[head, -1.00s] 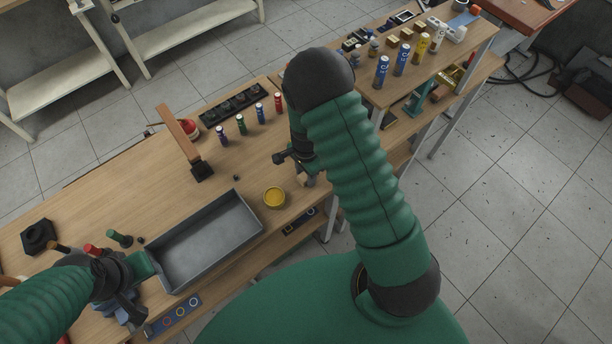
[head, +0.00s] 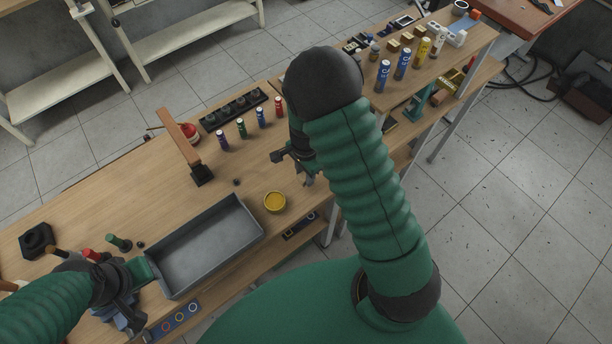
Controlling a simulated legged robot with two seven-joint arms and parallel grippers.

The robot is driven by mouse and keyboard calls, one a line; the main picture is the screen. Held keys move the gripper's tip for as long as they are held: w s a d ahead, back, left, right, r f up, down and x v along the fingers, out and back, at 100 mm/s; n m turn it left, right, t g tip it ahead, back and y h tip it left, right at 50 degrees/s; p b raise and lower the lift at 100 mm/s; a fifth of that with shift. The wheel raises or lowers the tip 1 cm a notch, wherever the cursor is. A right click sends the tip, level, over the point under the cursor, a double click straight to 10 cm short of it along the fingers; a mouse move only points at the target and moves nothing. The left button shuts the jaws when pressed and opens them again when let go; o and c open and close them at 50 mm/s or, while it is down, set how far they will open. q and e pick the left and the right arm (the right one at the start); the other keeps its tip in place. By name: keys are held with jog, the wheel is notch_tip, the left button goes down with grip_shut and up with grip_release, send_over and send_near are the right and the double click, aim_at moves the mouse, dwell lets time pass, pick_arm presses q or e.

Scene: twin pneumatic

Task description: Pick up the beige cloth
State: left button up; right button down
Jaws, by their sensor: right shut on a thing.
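My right gripper (head: 308,181) is low over the near right edge of the wooden bench, partly hidden by my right arm. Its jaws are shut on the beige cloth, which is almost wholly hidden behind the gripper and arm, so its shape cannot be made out. My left gripper (head: 130,312) is at the lower left, beside the grey tray, over some blue items. Whether its jaws are open or shut cannot be told.
The grey tray (head: 253,237) is empty. A yellow-topped round tin (head: 275,202) stands between it and my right gripper. Several small coloured cylinders stand behind, by a black rack (head: 232,112). A wooden arm on a black base (head: 201,174) rises mid-bench. A shelf (head: 470,50) is at right.

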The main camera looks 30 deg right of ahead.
jog(key=s+a+r, duration=0.1)
jog(key=s+a, duration=0.9)
jog(key=a, duration=0.1)
jog(key=shift+a+r, duration=0.15)
jog(key=shift+a, duration=0.2)
